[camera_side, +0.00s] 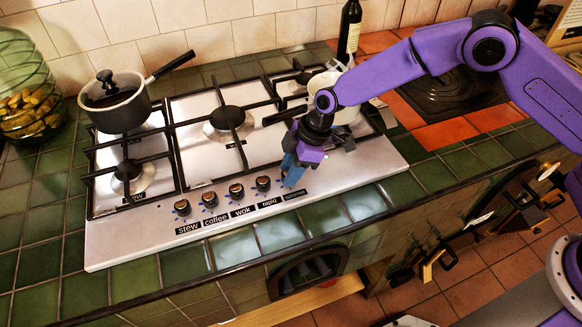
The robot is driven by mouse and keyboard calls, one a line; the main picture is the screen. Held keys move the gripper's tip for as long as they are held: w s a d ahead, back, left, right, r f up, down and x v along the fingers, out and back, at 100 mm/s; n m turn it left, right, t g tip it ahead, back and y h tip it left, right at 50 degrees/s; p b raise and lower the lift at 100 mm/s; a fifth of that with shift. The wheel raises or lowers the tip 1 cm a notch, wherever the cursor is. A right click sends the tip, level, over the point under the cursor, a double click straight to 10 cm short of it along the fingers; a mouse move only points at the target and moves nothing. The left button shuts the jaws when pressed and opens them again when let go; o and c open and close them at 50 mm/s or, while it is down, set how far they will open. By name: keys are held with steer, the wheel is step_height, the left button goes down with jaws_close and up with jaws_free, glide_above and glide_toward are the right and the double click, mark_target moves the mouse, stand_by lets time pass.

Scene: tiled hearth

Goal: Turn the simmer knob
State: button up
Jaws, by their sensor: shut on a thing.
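The silver gas hob (130,241) has a row of dark knobs along its front edge, each above a black label. The rightmost label (290,194) is too small to read surely. It lies just below my gripper (292,174). The simmer knob at that right end is hidden behind the blue fingers. My gripper points down there from the upper right and is shut on the knob. How far the knob is turned cannot be seen.
The neighbouring rapid knob (263,184) sits close to the left of my fingers. A pan (121,104) stands on the back left burner, and a pale pot (345,112) stands behind my wrist. A dark bottle (349,32) is at the wall. The front tiles are clear.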

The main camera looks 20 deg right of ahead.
steer(key=shift+m, duration=0.3)
steer(key=shift+s+m+t+h, duration=0.1)
steer(key=shift+m+t+h, duration=0.25)
steer(key=shift+m, duration=0.8)
steer(key=shift+s+m+t+h, duration=0.15)
steer(key=shift+m+t, duration=0.4)
steer(key=shift+m, duration=0.6)
steer(key=shift+a+m+t+h, duration=0.15)
steer(key=shift+m+t+h, duration=0.4)
steer(key=shift+m, duration=1.35)
steer(key=shift+m+h, duration=0.25)
steer(key=shift+m, duration=0.45)
steer(key=o, duration=1)
steer(key=shift+o, duration=0.2)
steer(key=shift+r, duration=0.1)
steer(key=v, duration=1.7)
steer(key=shift+s, duration=0.25)
